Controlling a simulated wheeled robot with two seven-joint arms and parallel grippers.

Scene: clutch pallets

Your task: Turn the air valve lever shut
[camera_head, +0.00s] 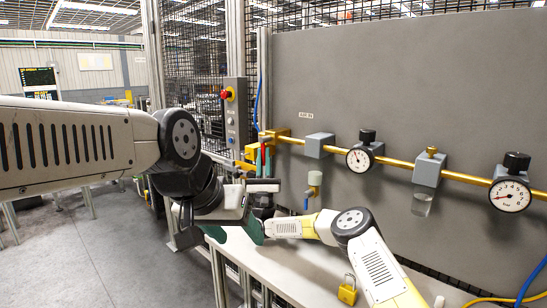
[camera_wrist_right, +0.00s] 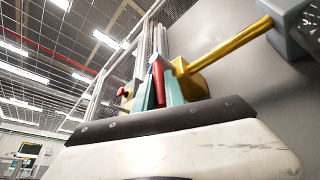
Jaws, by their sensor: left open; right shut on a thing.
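The air valve's red lever (camera_wrist_right: 158,84) stands beside the yellow valve body (camera_wrist_right: 190,80) at the end of the yellow pipe (camera_wrist_right: 230,48). My right gripper (camera_head: 263,163) reaches up to it, and its teal fingers are shut on the red lever, one on each side. The fingers hide part of the lever. In the head view the valve body (camera_head: 279,133) shows at the left end of the pipe on the grey panel. My left gripper (camera_head: 235,232) is open and empty, lower down, near the left end of the bench.
Gauges (camera_head: 360,157) and grey blocks (camera_head: 427,170) sit along the pipe to the right. A control box (camera_head: 235,112) with a red button stands left of the valve. A yellow padlock (camera_head: 347,292) lies on the pale bench (camera_head: 300,268). Open floor is at the left.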

